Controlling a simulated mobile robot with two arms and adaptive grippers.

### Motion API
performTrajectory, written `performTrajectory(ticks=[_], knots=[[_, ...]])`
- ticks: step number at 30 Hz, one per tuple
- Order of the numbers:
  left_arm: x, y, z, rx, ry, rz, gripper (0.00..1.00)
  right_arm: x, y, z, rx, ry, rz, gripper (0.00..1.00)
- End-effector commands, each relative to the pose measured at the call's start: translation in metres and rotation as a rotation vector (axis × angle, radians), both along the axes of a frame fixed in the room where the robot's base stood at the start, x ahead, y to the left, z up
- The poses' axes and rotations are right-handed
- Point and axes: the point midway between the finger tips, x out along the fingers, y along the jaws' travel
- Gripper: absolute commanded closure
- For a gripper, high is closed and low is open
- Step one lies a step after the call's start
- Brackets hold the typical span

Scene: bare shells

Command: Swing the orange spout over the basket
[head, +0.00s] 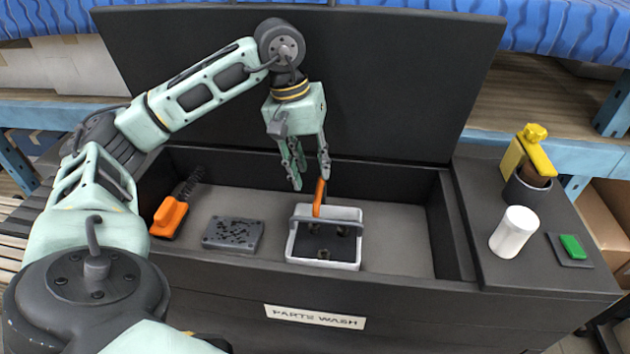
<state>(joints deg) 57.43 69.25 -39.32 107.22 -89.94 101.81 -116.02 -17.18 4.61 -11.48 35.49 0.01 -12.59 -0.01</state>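The orange spout (319,198) is a short bar at the back of the wash basin. Its near end overlaps the back part of the basket in the head view, and its far end is partly hidden by a finger. The basket (325,264) is a white box with a grey handle and several small dark parts inside, on the basin floor. My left gripper (311,180) points down with its fingers apart, just above and behind the basket. Its right finger is close to the spout's far end; I cannot tell if they touch. My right gripper is out of view.
An orange-handled brush (170,216) and a grey perforated block (232,234) lie left of the basket. The raised dark lid (400,90) stands behind. On the right ledge are a white cylinder (513,232), a dark cup (527,190) holding tools, and a green block (572,247).

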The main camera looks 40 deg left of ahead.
Motion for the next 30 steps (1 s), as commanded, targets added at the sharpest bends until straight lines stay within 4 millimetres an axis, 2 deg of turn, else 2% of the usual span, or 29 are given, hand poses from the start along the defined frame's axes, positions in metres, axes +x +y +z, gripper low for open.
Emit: performTrajectory(ticks=[1, 6, 12, 30], knots=[[0.0, 0.002, 0.013, -0.001, -0.005, 0.001, 0.7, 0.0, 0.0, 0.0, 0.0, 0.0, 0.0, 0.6], [-0.003, 0.007, 0.044, -0.001, -0.004, 0.001, 0.7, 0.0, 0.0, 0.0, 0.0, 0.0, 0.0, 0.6], [-0.006, 0.011, 0.064, -0.001, -0.002, 0.0, 0.7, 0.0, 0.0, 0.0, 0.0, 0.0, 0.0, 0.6], [-0.007, 0.012, 0.066, 0.0, 0.001, 0.0, 0.7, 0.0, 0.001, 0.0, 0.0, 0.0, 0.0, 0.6]])
